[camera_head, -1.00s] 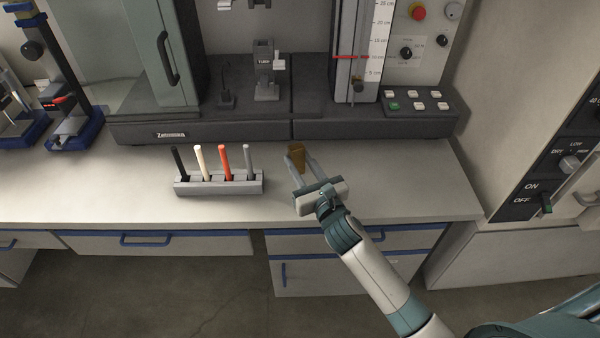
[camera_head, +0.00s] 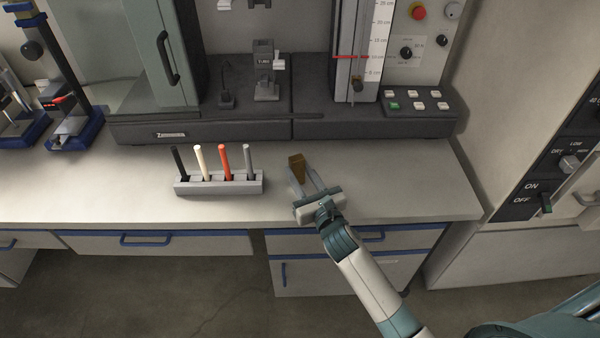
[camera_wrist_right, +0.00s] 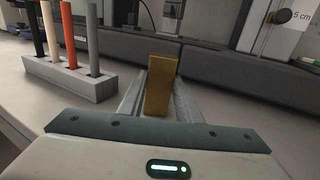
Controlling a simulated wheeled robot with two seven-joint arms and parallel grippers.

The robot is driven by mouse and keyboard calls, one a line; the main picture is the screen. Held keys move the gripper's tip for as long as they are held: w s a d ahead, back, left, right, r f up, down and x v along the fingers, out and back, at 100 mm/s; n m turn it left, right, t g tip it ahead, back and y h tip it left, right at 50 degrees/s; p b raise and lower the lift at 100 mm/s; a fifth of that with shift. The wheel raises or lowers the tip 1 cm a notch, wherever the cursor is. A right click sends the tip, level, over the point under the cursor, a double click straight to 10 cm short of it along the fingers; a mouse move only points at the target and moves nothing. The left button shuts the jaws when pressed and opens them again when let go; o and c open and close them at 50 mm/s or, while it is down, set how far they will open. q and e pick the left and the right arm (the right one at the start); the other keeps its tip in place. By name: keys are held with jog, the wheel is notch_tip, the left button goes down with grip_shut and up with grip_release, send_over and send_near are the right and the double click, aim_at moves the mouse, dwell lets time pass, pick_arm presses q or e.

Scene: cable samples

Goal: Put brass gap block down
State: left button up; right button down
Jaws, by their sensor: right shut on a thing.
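The brass gap block (camera_head: 297,166) is a small upright golden-brown block over the bench to the right of the cable rack. My right gripper (camera_head: 304,176) is shut on it, with one finger on each side. The block (camera_wrist_right: 161,88) also stands between the fingers in the right wrist view. I cannot tell whether its lower end touches the bench, since the gripper hides it. My left gripper is not in view.
A grey rack (camera_head: 219,185) with black, white, red and grey cable samples stands just left of my gripper. The dark Zehntronika-like machine base (camera_head: 380,128) runs along the back. The bench top (camera_head: 400,185) to the right is clear.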

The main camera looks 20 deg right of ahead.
jog(key=c, duration=1.3)
grip_release()
